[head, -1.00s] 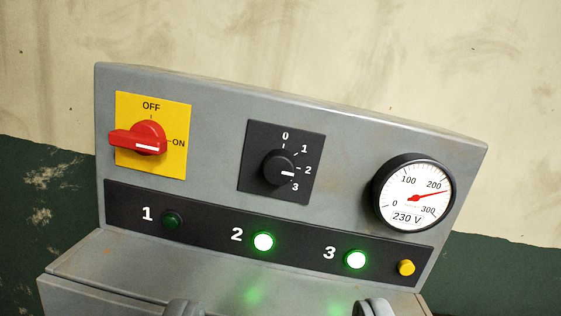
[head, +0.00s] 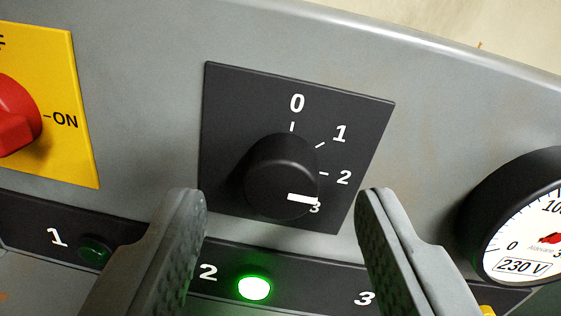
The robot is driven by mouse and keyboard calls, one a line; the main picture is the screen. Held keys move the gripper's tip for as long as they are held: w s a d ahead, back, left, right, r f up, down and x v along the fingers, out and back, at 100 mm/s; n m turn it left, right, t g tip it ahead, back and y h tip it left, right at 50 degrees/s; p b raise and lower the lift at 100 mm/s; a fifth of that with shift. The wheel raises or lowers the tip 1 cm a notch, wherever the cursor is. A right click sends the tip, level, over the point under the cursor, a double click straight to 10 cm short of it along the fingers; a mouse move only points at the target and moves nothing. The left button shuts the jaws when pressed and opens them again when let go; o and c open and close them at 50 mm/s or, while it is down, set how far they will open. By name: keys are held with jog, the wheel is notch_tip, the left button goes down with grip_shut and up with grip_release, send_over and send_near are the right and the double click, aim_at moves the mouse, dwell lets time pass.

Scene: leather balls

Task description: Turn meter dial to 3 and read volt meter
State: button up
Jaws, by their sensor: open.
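The black meter dial (head: 282,170) sits on a dark square plate (head: 225,100) marked 0, 1, 2 and 3. Its white pointer mark (head: 302,198) runs right, roughly parallel to the tick at 2, while its end overlaps the printed 3 from this angle. The round volt meter (head: 535,225), labelled 230 V, is cut off at the right edge, so its reading cannot be made out. My gripper (head: 282,200) is open and empty, one finger on each side of the dial in the picture, with no visible contact.
A red switch (head: 15,115) on a yellow plate (head: 62,140) is at the left, partly cut off. Lamp 1 (head: 94,251) is dark and lamp 2 (head: 254,288) glows green. Lamp 3 is hidden behind the right finger.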

jog(key=shift+w, duration=0.6)
jog(key=c, duration=1)
jog(key=shift+m, duration=0.3)
jog(key=m, duration=0.4)
jog(key=shift+f, duration=0.1)
jog(key=shift+a+m, duration=0.1)
jog(key=shift+m, duration=2.1)
jog(key=shift+o, duration=0.2)
jog(key=shift+t, duration=0.3)
jog(key=shift+c, duration=0.2)
